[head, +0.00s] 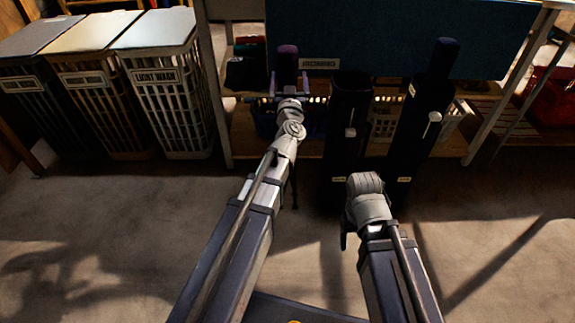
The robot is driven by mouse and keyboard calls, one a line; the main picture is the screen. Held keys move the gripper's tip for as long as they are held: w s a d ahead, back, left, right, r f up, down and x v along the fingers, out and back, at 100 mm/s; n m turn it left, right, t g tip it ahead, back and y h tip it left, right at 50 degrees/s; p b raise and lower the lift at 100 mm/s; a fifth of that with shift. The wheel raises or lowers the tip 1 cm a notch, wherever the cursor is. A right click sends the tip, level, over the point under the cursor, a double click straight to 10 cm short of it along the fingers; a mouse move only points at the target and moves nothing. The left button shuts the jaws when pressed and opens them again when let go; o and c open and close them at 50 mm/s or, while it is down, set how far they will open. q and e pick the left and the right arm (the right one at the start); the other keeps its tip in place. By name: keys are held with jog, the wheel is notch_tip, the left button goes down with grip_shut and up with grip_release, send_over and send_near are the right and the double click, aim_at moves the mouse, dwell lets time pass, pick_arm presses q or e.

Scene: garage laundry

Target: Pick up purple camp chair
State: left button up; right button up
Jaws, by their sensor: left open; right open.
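The purple camp chair (287,51) is a narrow upright roll; its rounded purple top shows in the head view against the dark blue panel. Its lower part is hidden behind my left arm and in shadow. My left gripper (289,83) is open at the roll, just below its purple top, with a finger on either side in the picture. I cannot tell whether the fingers touch it. My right gripper (346,238) is open and empty, low over the floor to the right, apart from the chair.
A tall black tube (350,120) stands right of the chair. Another black tube (418,130) holds a dark blue roll (443,58). A wooden shelf unit (240,125) stands behind. Three hampers, including a white one (170,95), stand left. Floor (120,230) at front left is clear.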

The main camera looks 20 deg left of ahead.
pick_arm(q)
jog(key=x, duration=0.5)
jog(key=shift+s+a+f+p, duration=0.1)
jog(key=shift+a+f+p, duration=0.1)
jog(key=shift+p, duration=0.1)
jog(key=shift+s, duration=0.1)
grip_shut()
dwell(0.4)
